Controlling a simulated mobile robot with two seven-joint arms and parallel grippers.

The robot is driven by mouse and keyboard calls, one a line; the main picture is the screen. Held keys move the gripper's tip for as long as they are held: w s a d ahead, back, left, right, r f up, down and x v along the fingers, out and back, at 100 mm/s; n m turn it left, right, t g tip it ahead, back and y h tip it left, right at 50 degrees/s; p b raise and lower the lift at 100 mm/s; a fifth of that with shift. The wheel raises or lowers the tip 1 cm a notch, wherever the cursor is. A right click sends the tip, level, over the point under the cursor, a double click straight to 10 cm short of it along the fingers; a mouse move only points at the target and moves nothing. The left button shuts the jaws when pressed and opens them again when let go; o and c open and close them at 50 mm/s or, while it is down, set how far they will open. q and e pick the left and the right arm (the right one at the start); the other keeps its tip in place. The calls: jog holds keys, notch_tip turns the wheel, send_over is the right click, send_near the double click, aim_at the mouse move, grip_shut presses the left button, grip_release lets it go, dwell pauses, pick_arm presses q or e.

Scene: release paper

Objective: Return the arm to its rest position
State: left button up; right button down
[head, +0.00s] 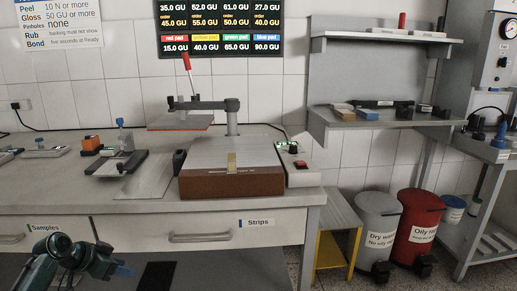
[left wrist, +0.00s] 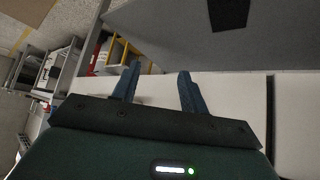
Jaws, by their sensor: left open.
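My left gripper (head: 122,271) shows at the lower left of the head view, in front of the drawer fronts and below the bench top. Its arm comes in from the bottom left. In the left wrist view its two blue fingers (left wrist: 157,88) stand apart with nothing between them. The pale drawer fronts lie behind the fingers there. My right gripper is in neither view.
The bench (head: 140,212) holds a press with a brown base (head: 232,184), a raised plate (head: 180,122) and small fixtures. A yellow-legged stool (head: 326,245), a grey bin (head: 378,222) and a red bin (head: 418,222) stand at right. Shelves (head: 380,118) hang above.

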pick_arm(q)
jog(key=s+d+f+t+y, duration=0.1)
jog(key=s+d+f, duration=0.4)
jog(key=s+d, duration=0.3)
jog(key=s+d+f+t, duration=0.1)
jog(key=s+d+f, duration=0.4)
jog(key=s+d, duration=0.35)
jog(key=s+d+r+n+t+p, duration=0.1)
jog(key=s+d+r+p, duration=0.4)
jog(key=r+p, duration=0.3)
jog(key=s+d+r+n+p, duration=0.2)
jog(key=s+d+r+p, duration=0.2)
jog(key=s+r+p, duration=0.3)
notch_tip(320, 180, up, 2)
jog(key=p, duration=0.3)
jog(key=shift+d+t, duration=0.35)
jog(key=shift+t, duration=0.05)
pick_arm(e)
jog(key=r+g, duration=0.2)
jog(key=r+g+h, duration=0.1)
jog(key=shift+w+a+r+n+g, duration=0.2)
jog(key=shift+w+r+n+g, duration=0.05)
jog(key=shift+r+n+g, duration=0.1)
